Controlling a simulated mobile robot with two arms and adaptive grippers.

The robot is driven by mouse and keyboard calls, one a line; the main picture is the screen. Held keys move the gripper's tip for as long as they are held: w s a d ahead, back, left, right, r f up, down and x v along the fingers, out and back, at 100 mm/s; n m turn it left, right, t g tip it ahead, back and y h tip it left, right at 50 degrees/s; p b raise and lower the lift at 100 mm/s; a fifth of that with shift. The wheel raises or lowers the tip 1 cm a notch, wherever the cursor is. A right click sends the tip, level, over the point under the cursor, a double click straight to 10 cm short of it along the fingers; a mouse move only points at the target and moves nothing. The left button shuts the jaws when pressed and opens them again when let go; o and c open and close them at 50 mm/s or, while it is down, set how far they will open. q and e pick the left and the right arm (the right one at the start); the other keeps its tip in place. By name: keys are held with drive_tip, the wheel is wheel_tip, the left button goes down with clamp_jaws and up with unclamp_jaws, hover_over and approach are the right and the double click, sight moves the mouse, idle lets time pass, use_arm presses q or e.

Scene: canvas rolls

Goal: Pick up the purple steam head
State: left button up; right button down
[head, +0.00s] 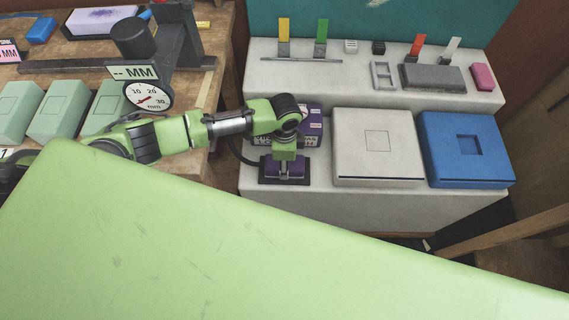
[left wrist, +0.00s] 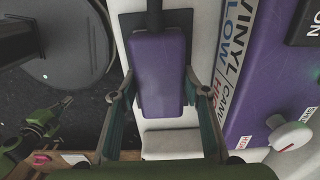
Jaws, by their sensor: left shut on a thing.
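The purple steam head (head: 270,168) sits on a dark rest (head: 262,181) at the left front of the pale bench. In the left wrist view the steam head (left wrist: 158,65) is a purple block with a dark hose at its top end. My left gripper (head: 285,157) comes down on it from above. Its two fingers (left wrist: 159,82) stand on either side of the block, shut on it. The steam head still appears to be at its rest; I cannot tell whether it is lifted clear.
A purple steamer unit (left wrist: 255,75) with a dial stands close beside the head. A white box (head: 376,147) and a blue box (head: 465,150) are to the right. A dial gauge (head: 149,95) and several green blocks (head: 60,110) are on the wooden table at left.

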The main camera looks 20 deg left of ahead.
use_arm(q)
drive_tip(key=shift+w+r, duration=0.1)
drive_tip(key=shift+r, duration=0.5)
drive_tip(key=s+d+r, duration=0.7)
drive_tip(key=s+r, duration=0.4)
drive_tip(key=s, duration=0.1)
drive_tip(key=shift+d+r, duration=0.15)
drive_tip(key=shift+r, duration=0.25)
drive_tip(key=shift+s, duration=0.1)
drive_tip(key=o, duration=0.5)
drive_tip(key=shift+c, duration=0.7)
